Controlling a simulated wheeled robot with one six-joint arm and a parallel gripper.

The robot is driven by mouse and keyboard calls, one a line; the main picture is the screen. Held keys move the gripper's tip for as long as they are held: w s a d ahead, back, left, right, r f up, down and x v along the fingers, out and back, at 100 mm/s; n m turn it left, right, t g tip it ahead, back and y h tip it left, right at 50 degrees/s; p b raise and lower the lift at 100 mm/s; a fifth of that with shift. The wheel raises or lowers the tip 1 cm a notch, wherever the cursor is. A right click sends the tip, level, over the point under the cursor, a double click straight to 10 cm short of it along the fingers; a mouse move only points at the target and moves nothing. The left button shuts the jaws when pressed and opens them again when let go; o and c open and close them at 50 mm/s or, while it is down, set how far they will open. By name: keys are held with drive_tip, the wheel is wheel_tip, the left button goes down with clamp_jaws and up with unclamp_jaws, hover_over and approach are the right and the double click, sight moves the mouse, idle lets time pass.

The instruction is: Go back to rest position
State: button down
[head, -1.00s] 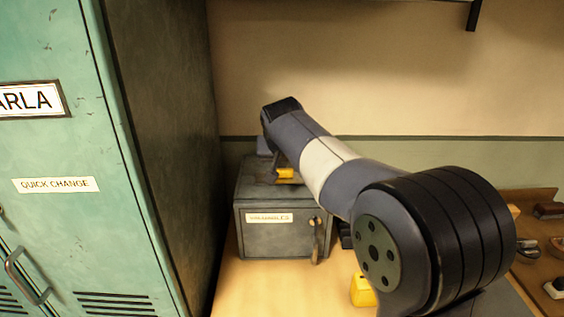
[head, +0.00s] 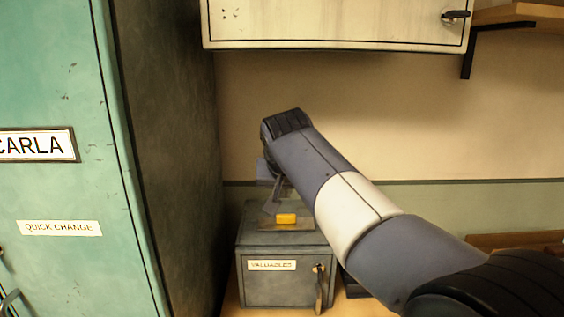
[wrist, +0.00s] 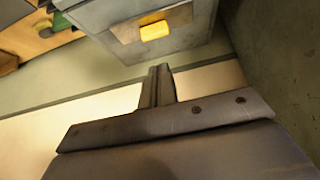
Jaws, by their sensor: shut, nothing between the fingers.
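My gripper (head: 272,200) is above the grey valuables box (head: 290,289) in the head view, partly hidden behind my own wrist. In the wrist view its fingers (wrist: 158,72) are pressed together with nothing between them. A yellow block (head: 286,219) lies on a small flat piece on top of the box. The block also shows in the wrist view (wrist: 154,31), apart from the fingers. The box door is shut, with a label and a handle on its front.
A green locker (head: 60,180) labelled CARLA stands close on the left. A pale wall cabinet (head: 335,22) hangs above my arm, with a wooden shelf (head: 515,14) at the upper right. Open space lies between my arm and the back wall.

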hover_over(285, 227)
wheel_tip(285, 227, down, 7)
drive_tip(key=shift+w+r, duration=0.1)
idle(0.4)
